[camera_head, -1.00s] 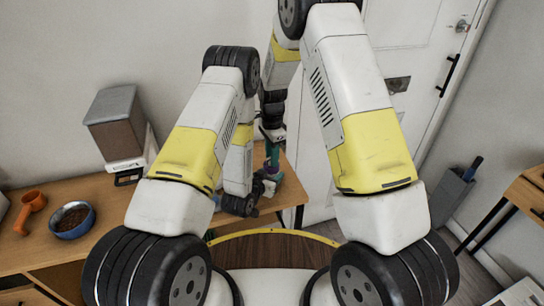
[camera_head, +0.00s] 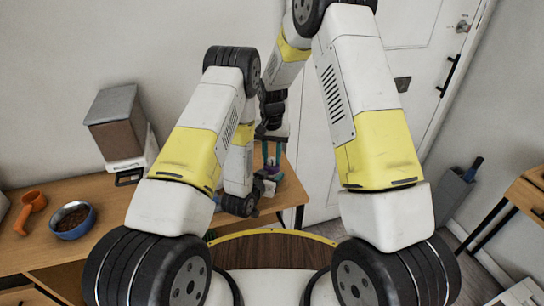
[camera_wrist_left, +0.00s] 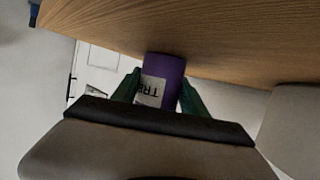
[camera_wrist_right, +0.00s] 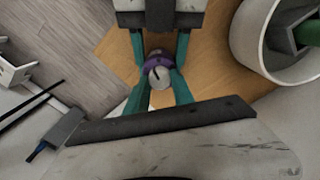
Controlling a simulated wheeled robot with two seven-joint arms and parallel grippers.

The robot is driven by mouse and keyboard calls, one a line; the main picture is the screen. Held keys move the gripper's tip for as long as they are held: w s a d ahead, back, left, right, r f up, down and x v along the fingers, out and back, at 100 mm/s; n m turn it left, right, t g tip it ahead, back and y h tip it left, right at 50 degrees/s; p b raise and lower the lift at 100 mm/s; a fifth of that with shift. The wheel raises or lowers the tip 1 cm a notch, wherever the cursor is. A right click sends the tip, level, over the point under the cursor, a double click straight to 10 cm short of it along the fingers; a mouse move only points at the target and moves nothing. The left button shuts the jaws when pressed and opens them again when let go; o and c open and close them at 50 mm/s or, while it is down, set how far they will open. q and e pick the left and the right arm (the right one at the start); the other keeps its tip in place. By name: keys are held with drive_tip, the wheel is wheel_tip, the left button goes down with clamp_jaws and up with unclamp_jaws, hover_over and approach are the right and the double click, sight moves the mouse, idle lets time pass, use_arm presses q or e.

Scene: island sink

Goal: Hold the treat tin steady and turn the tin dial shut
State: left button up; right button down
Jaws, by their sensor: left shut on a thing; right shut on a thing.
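The treat tin (camera_wrist_left: 163,68) is purple with a white label and stands on the wooden counter. In the left wrist view my left gripper (camera_wrist_left: 162,88) is shut around its sides. A small part of the tin shows in the head view (camera_head: 269,186), mostly behind my arms. In the right wrist view the tin's top has a purple rim and a pale round dial (camera_wrist_right: 159,76) with a dark mark. My right gripper (camera_wrist_right: 159,88) comes from above, its teal fingers shut on the dial. My left gripper's teal fingers show at the top of that view.
A blue bowl of brown food (camera_head: 72,220), an orange scoop (camera_head: 32,207) and a grey-lidded dispenser (camera_head: 118,125) stand left on the counter. A white door (camera_head: 350,110) is behind. In the right wrist view a round white container (camera_wrist_right: 285,45) is at upper right.

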sight(271, 159)
drive_tip(key=n, duration=0.7)
idle(0.6)
drive_tip(key=c, duration=1.1)
unclamp_jaws()
drive_tip(key=shift+o, duration=0.2)
drive_tip(key=shift+r, duration=0.1)
wheel_tip(271, 159, up, 12)
use_arm(q)
drive_tip(key=o, duration=1.6)
